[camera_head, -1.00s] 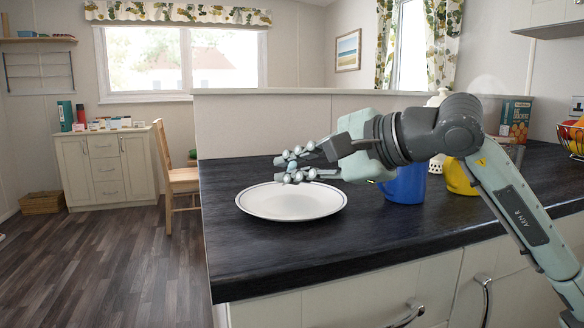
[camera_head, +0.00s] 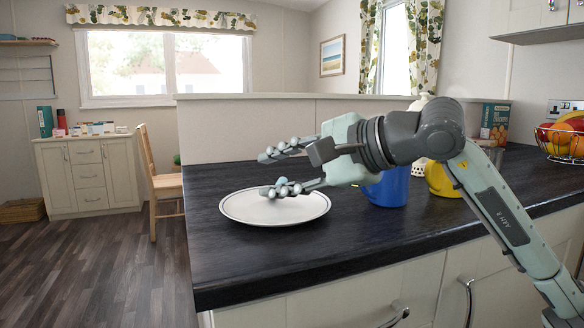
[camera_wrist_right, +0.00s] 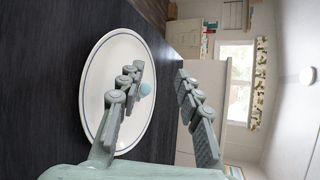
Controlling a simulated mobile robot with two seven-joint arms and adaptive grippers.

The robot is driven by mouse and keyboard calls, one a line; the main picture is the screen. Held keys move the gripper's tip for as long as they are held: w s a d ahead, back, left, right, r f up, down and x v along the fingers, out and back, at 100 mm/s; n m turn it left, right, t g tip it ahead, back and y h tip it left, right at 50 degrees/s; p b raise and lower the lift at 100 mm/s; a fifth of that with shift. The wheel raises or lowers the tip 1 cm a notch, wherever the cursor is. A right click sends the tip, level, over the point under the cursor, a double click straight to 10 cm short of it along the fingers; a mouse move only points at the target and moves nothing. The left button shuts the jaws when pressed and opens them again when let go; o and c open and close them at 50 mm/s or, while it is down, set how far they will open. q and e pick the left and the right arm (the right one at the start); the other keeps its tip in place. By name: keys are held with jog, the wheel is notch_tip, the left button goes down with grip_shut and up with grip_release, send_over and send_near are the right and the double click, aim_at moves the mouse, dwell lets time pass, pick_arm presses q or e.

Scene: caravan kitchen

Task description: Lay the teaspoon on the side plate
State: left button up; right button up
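The side plate (camera_head: 300,213), white with a dark rim line, lies on the dark counter; it also shows in the right wrist view (camera_wrist_right: 98,68). My right gripper (camera_head: 267,174) is above the plate, its fingers spread apart and nothing held between them. In the right wrist view the gripper (camera_wrist_right: 158,74) is also open. A small light-blue rounded piece (camera_wrist_right: 146,89) shows beside one finger, against the plate; it may be an end of the teaspoon. The rest of the teaspoon is not visible, and I cannot tell whether it touches the plate. My left gripper is out of view.
A blue mug (camera_head: 388,190) and a yellow mug (camera_head: 440,180) stand behind my right wrist. A fruit basket (camera_head: 562,140) and a box (camera_head: 496,120) stand farther right. The counter (camera_head: 240,255) in front of the plate is clear.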

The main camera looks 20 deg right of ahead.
jog(key=v, duration=1.1)
jog(key=shift+s+d, duration=0.2)
jog(key=shift+s, duration=0.15)
jog(key=shift+r, duration=0.1)
